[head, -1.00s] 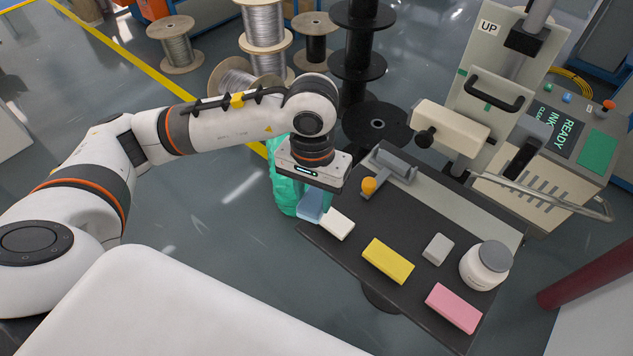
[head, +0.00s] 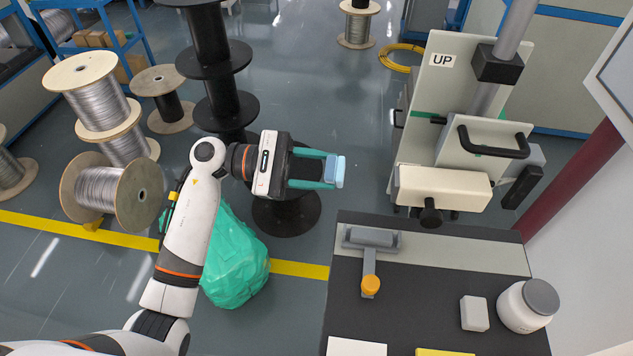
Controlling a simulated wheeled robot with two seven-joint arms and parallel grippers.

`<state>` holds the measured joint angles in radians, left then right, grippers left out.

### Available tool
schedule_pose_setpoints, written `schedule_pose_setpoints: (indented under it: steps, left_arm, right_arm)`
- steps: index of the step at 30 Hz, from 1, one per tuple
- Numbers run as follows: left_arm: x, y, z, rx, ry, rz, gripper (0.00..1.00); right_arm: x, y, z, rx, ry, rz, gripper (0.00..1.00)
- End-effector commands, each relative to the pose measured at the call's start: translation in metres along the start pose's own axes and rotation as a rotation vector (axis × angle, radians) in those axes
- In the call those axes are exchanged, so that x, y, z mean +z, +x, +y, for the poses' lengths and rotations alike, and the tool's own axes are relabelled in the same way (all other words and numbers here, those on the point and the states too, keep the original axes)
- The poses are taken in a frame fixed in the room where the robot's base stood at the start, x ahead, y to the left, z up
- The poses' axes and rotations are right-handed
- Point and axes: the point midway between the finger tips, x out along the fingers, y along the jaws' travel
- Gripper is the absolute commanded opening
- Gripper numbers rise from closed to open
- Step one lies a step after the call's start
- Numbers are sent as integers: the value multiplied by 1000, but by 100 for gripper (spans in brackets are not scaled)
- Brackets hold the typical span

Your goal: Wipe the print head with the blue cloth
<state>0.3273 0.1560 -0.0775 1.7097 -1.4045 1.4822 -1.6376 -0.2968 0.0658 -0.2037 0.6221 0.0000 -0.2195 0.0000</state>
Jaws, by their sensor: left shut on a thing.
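My left gripper (head: 326,170) points to the right, with its teal fingers shut on the blue cloth (head: 337,171), a small light-blue folded pad at the fingertips. The cloth is in the air, to the left of the print head (head: 443,187) and apart from it. The print head is a cream block with a black nozzle (head: 430,214) on its underside. It is mounted on an upright plate marked UP, behind the dark table (head: 415,290). My right gripper is not in view.
A grey tool with an orange knob (head: 370,286), a grey block (head: 474,313) and a white jar (head: 526,306) are on the table. White and yellow blocks show at the bottom edge. Black spools (head: 287,212) and a green bag (head: 234,262) stand near my left arm.

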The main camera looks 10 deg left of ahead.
Motion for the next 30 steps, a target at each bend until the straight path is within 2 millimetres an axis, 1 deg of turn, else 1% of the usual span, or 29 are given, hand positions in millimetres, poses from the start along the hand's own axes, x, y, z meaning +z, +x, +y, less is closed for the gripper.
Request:
schedule_pose_setpoints:
  steps: [5, 14, 21, 24, 30]
  left_arm:
    - [1, 2, -3, -31, 2, 13, 21]
    - [-2, 31, -5, -29, 2, 14, 21]
    - [0, 51, -4, -27, 3, 12, 21]
    - [1, 56, -4, -27, 4, 12, 21]
    - [2, 58, -3, -26, 5, 9, 21]
  right_arm:
    - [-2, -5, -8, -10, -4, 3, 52]
    - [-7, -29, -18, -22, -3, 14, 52]
    - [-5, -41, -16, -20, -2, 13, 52]
    - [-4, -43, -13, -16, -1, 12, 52]
    - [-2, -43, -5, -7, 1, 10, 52]
